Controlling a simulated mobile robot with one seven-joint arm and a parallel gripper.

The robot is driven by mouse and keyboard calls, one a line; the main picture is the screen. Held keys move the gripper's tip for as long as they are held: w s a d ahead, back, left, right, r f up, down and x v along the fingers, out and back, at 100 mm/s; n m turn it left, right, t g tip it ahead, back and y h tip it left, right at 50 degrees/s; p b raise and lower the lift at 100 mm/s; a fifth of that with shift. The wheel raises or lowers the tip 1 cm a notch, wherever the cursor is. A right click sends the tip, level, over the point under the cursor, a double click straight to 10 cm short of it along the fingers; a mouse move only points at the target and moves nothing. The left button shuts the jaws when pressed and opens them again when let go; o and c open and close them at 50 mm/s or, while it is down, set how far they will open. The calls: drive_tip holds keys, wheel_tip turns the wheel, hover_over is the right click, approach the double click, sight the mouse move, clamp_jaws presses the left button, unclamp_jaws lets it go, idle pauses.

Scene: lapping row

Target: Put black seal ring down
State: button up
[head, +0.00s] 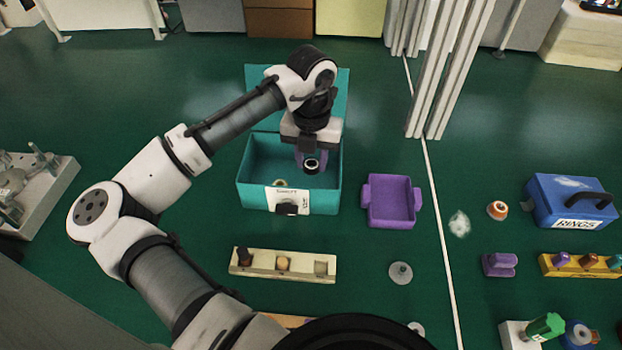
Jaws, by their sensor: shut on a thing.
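The black seal ring (311,166) is between the purple fingertips of my gripper (311,160), which is shut on it. The ring looks dark with a pale centre. My gripper points down over the open teal box (255,152). The ring appears within the box's opening; whether it touches the floor of the box I cannot tell. A small pale ring-like thing (281,184) lies inside the box near its front wall. The box has a raised lid at the back, and a white label and dark latch on its front.
A purple tray (391,222) stands right of the box, apparently empty. A cream block (283,265) with several pieces lies in front. A grey disc (401,272), an orange-white ring (497,210) and a blue case (570,204) are further right. Green surface is free between them.

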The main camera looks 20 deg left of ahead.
drive_tip(key=shift+f+p, duration=0.3)
drive_tip(key=shift+f, duration=3.65)
drive_tip(key=o, duration=1)
drive_tip(key=shift+f, duration=0.15)
drive_tip(key=shift+c, duration=0.2)
wheel_tip(320, 180, up, 12)
drive_tip(key=b, duration=0.1)
drive_tip(key=shift+r+b, duration=0.2)
drive_tip(key=shift+b, duration=0.1)
